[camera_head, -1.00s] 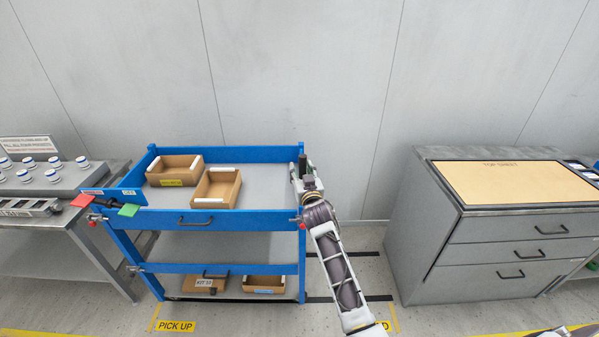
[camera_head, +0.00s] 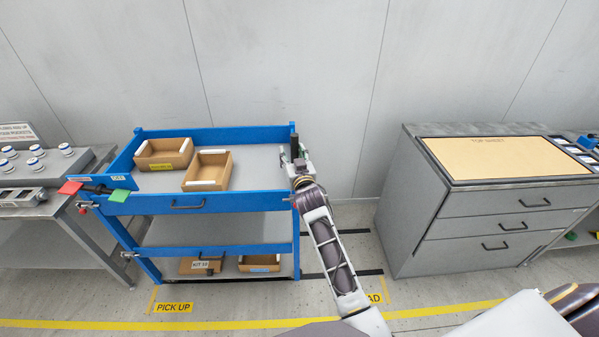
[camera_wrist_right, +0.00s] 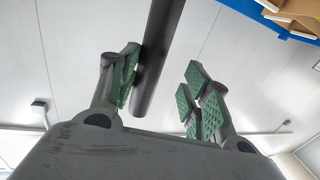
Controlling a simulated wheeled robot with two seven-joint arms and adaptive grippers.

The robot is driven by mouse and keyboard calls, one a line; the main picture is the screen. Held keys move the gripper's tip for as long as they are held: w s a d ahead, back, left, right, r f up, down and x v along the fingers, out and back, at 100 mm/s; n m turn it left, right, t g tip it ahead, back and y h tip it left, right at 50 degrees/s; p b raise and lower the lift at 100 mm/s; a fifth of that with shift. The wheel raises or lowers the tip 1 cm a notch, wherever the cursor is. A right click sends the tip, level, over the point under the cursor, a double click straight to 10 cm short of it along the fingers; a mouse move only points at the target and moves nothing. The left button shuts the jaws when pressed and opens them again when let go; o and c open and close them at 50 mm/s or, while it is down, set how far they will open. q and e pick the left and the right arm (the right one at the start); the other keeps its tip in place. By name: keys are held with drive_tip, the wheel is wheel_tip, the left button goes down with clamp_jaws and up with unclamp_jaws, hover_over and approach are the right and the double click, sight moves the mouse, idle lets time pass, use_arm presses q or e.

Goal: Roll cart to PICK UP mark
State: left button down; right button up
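The blue cart (camera_head: 215,201) stands against the grey wall in the head view, with its front edge just behind the yellow PICK UP mark (camera_head: 173,308) on the floor. A dark upright post (camera_head: 294,147) rises at its right end. My right gripper (camera_head: 300,160) is at that post. In the right wrist view the post (camera_wrist_right: 158,55) passes between the green-padded fingers, close to the left finger and clear of the right, so the gripper looks open around it. The cart's wheels cannot be made out. My left gripper is not in view.
Cardboard bins (camera_head: 163,154) sit on the cart's top, and more lie on its lower shelf. A bench (camera_head: 40,215) stands close at left, near a red-and-green-ended bar (camera_head: 95,188). A grey cabinet (camera_head: 420,205) stands right. Floor between cart and cabinet is partly clear, with another yellow mark (camera_head: 376,298).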

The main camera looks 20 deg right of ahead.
drive_tip(key=s, duration=0.9)
drive_tip(key=shift+s+a, duration=0.25)
drive_tip(key=shift+a, duration=0.2)
idle(0.5)
drive_tip(key=s+d+f+n+g+y, duration=0.1)
drive_tip(key=s+f+n+g, duration=0.1)
drive_tip(key=s+f+g, duration=0.95)
drive_tip(key=s+d+f+n+g+y, duration=0.1)
drive_tip(key=s+f+g, duration=0.35)
drive_tip(key=s, duration=1.35)
wheel_tip(320, 180, down, 34)
drive_tip(key=s, duration=0.2)
drive_tip(key=s+d+f, duration=0.2)
drive_tip(key=s+f, duration=0.8)
drive_tip(key=s, duration=0.1)
drive_tip(key=s+d+f+g, duration=0.1)
drive_tip(key=s+f, duration=0.9)
drive_tip(key=s, duration=0.1)
drive_tip(key=shift+s+d+f, duration=0.15)
drive_tip(key=shift+s+d, duration=0.15)
drive_tip(key=shift+d, duration=0.05)
